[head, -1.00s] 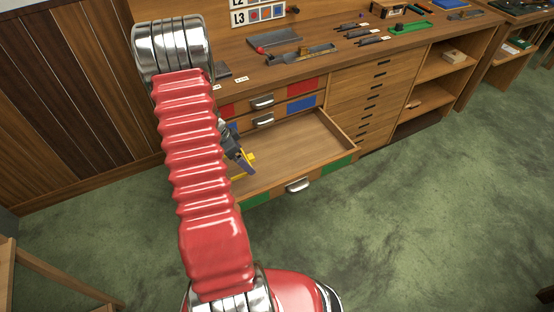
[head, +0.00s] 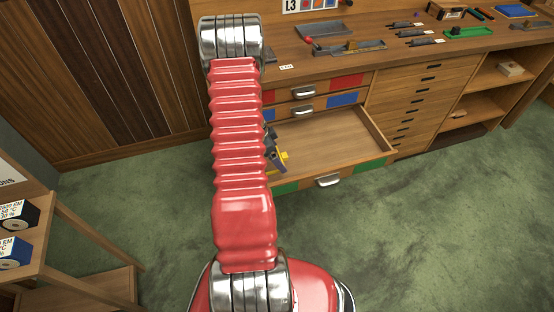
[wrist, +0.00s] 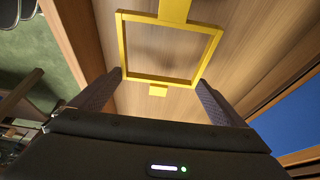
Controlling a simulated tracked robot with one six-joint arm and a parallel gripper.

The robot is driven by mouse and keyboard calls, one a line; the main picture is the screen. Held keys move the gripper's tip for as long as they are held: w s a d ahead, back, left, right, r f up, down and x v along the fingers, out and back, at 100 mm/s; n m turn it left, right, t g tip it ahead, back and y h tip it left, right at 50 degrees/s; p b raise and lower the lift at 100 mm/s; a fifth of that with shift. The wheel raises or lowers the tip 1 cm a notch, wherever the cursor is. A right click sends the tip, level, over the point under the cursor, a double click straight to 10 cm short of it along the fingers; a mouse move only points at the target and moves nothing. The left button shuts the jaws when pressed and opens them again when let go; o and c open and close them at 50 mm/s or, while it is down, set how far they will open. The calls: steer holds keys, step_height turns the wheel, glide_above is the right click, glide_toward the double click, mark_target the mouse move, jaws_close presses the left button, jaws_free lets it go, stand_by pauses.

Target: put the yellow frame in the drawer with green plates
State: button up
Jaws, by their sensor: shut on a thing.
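The yellow frame (wrist: 160,79) is a thin square outline with a wider bar at its far side. My gripper (wrist: 157,90) is shut on it, with a dark finger at each side of its near end. In the head view only a bit of the yellow frame (head: 284,156) and of my gripper (head: 271,150) shows beside my red arm. The drawer with green plates (head: 340,140) is pulled open, with a green plate at each end of its front. The frame is over the left part of the drawer; whether it touches the floor, I cannot tell.
Shut drawers with red plates (head: 346,82) and blue plates (head: 343,99) are above the open one. The workbench top (head: 380,60) holds several tools. A shelf with boxes (head: 20,225) stands at the left. The drawer's right part looks empty.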

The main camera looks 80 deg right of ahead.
steer(key=shift+f, duration=1.85)
steer(key=o, duration=0.8)
steer(key=shift+f, duration=0.1)
steer(key=shift+c, duration=0.2)
steer(key=v, duration=1.2)
steer(key=shift+w+a, duration=0.1)
